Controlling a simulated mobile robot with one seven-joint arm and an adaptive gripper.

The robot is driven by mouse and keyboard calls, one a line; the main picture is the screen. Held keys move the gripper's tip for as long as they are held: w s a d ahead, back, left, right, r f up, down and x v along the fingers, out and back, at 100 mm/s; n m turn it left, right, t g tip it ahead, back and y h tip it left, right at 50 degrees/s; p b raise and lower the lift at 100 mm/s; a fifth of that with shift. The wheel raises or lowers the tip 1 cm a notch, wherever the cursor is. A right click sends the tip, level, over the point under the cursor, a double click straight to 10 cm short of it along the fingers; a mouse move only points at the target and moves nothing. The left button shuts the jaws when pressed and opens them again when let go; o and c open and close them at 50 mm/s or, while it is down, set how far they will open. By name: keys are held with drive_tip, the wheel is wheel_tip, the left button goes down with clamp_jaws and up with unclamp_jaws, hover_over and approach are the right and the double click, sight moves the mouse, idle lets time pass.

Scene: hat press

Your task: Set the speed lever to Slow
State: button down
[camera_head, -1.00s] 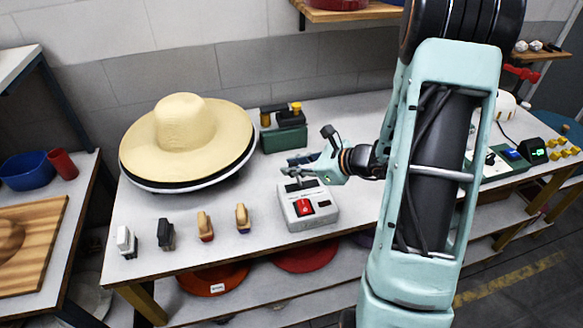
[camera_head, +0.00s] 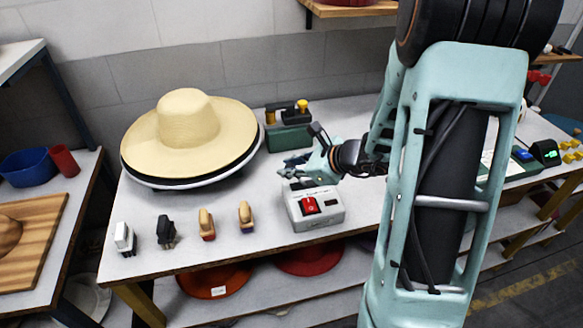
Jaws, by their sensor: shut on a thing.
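The lever's exact position and any speed marks cannot be read at this size.
A straw hat (camera_head: 190,118) rests on a round dark-and-white base to the left. Several small brushes, including a tan one (camera_head: 246,216), stand along the front edge. A green box (camera_head: 288,138) is behind my gripper. A green-lit panel (camera_head: 547,152) is at right.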

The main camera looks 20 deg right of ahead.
drive_tip(key=shift+s+a+f, duration=0.15)
drive_tip(key=shift+a+f, duration=0.05)
drive_tip(key=shift+a, duration=0.1)
drive_tip(key=c, duration=1.8)
unclamp_jaws()
drive_tip(key=shift+o, duration=0.2)
drive_tip(key=shift+d, duration=0.1)
drive_tip(key=shift+r, duration=0.1)
drive_tip(key=shift+s+d+r, duration=0.2)
drive_tip(key=shift+d+r, duration=0.15)
drive_tip(key=v, duration=1.1)
drive_tip(key=shift+a, duration=0.25)
